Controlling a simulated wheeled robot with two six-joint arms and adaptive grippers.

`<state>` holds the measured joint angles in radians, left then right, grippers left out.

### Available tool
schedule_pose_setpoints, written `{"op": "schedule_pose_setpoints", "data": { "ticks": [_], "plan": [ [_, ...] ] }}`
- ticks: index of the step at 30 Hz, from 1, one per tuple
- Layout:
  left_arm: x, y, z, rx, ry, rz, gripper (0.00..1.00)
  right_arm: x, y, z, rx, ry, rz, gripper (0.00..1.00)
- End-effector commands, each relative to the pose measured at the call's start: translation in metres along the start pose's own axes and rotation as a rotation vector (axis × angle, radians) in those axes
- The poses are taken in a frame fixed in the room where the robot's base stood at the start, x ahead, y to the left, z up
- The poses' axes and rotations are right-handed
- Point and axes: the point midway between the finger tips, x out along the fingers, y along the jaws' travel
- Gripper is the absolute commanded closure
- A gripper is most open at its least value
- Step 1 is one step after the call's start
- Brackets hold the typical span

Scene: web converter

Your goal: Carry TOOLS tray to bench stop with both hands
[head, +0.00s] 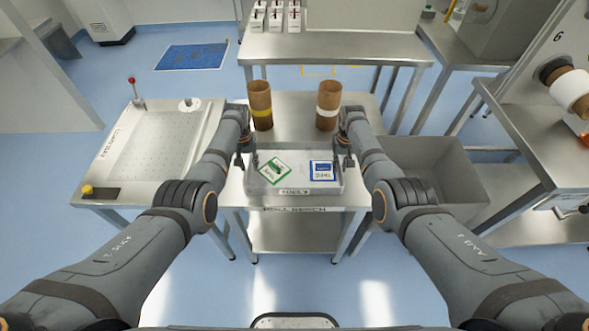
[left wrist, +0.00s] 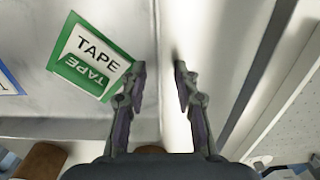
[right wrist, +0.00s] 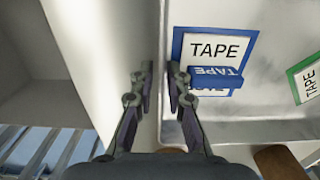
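The TOOLS tray (head: 293,192) is a shallow, pale grey open box near the front edge of the steel roll bench (head: 353,196). It looks level and seems to rest there. A green TAPE card (head: 274,171) and a blue TAPE card (head: 321,171) lie inside. My left gripper (left wrist: 160,72) straddles the tray's left wall, one finger inside and one outside, with a gap between them. My right gripper (right wrist: 160,72) straddles the right wall in the same way, with a narrower gap. Whether its fingers press on the wall is unclear. I cannot make out the bench stop.
A perforated table (head: 150,150) is at left, a grey bin (head: 440,172) at right. Bare bench surface lies between the cores.

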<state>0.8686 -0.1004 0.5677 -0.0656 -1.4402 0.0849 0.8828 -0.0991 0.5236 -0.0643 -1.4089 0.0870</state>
Motion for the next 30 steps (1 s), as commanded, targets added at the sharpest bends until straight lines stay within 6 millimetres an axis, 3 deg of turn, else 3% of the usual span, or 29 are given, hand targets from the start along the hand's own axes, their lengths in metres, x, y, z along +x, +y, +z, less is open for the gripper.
{"op": "schedule_pose_setpoints", "data": {
  "ticks": [8,12,15,30],
  "plan": [
    [0.0009,0.0000,-0.0004,-0.001,0.002,0.000,0.70,0.0013,-0.0001,0.0000,0.000,0.000,0.000,0.85],
    [0.0009,0.0000,-0.0004,0.000,0.001,0.000,0.86,0.0013,-0.0001,0.0001,0.000,0.000,0.000,1.00],
    [0.0008,0.0001,-0.0003,0.000,0.001,0.000,1.00,0.0013,-0.0002,0.0001,0.000,0.000,0.000,1.00],
    [-0.0004,0.0001,-0.0010,0.000,0.003,0.000,1.00,0.0003,-0.0002,-0.0006,0.000,0.002,-0.001,1.00]
  ]
}}
